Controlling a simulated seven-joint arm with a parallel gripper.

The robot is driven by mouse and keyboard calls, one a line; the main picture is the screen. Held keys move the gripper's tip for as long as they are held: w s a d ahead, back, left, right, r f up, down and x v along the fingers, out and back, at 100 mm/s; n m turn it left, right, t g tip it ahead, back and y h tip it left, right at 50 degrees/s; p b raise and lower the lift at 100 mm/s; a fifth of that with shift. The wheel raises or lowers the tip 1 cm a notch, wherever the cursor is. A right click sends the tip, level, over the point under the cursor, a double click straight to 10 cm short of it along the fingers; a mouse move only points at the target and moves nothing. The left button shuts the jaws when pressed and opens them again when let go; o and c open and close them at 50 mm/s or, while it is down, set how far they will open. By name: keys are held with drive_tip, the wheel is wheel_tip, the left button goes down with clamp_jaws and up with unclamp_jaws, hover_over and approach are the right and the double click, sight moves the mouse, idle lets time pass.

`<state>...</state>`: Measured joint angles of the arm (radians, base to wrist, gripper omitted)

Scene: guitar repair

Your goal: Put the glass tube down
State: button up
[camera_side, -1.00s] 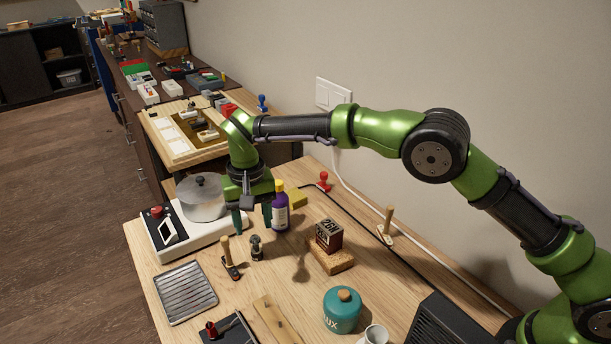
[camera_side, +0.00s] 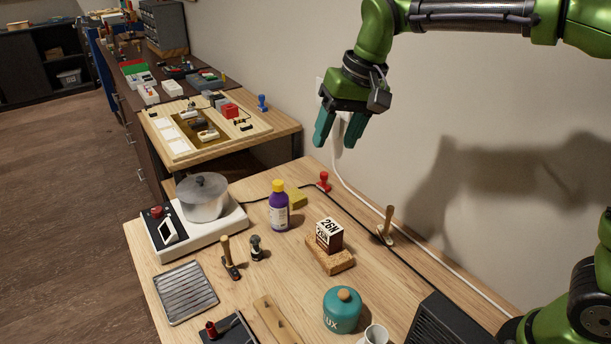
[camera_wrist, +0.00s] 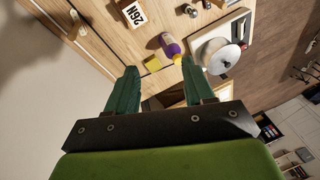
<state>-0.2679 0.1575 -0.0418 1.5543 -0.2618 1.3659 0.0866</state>
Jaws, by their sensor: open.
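I cannot make out a glass tube in either view. My gripper (camera_side: 338,134) is open and empty, high above the back of the bench near the wall. In the wrist view its two teal fingers (camera_wrist: 160,74) are spread apart with nothing between them. Below it, a purple bottle (camera_side: 279,212) with a yellow cap stands upright on the wooden bench (camera_side: 300,275). A small dark fitting (camera_side: 257,248) stands upright in front of the bottle, beside a wooden-handled stamp (camera_side: 230,262).
A hot plate with a lidded pot (camera_side: 203,198) stands at the left. A ribbed metal tray (camera_side: 186,291), a teal jar (camera_side: 342,311) and a white cup (camera_side: 374,336) are nearer the front.

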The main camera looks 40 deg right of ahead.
drive_tip(key=s+d+f+t, duration=0.1)
drive_tip(key=s+d, duration=0.3)
drive_tip(key=s, duration=0.5)
drive_tip(key=s+d+f+t, duration=0.2)
drive_tip(key=s+d, duration=0.3)
drive_tip(key=s, duration=0.5)
drive_tip(key=shift+f+m+t, duration=0.3)
drive_tip(key=shift+m+t, duration=0.1)
drive_tip(key=shift+t, duration=0.3)
